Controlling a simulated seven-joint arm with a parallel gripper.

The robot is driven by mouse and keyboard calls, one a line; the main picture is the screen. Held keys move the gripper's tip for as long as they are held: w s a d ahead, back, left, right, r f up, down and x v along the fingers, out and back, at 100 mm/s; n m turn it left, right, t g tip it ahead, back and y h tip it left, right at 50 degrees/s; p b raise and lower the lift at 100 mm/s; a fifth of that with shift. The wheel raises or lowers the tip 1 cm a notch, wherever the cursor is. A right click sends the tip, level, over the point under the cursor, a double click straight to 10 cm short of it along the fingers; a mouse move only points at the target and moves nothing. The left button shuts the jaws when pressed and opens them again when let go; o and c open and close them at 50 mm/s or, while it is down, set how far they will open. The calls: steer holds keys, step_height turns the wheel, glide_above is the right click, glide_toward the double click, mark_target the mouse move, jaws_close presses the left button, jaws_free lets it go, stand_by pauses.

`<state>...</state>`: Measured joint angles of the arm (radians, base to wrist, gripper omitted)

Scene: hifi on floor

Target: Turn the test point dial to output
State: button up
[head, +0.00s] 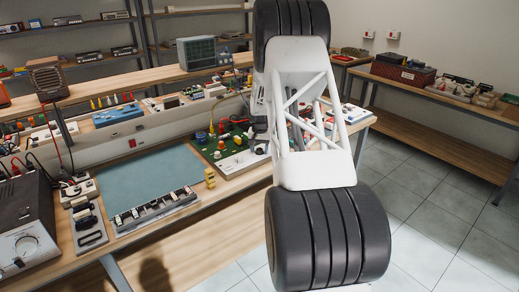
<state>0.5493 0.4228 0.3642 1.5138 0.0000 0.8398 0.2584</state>
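A green circuit board (236,160) with knobs, a red part and a yellow part lies on the workbench near the middle of the head view. A dark box with a large round dial (25,246) stands at the lower left. I cannot tell which knob is the test point dial, and no label reading output is legible. My arm fills the centre right and covers the board's right side. A dark part of my gripper (259,130) shows just left of the arm, over or beside the board's right edge. Its fingers are too small and hidden to tell if they are open.
A blue-grey mat (150,182) lies bare on the bench left of the board. A tray of small tools (155,211) and a small yellow object (210,178) are at the front edge. A raised shelf with instruments runs behind. Tiled floor is clear at right.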

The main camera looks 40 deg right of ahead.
mark_target(259, 149)
steer(key=shift+r, duration=0.1)
steer(key=shift+r, duration=3.8)
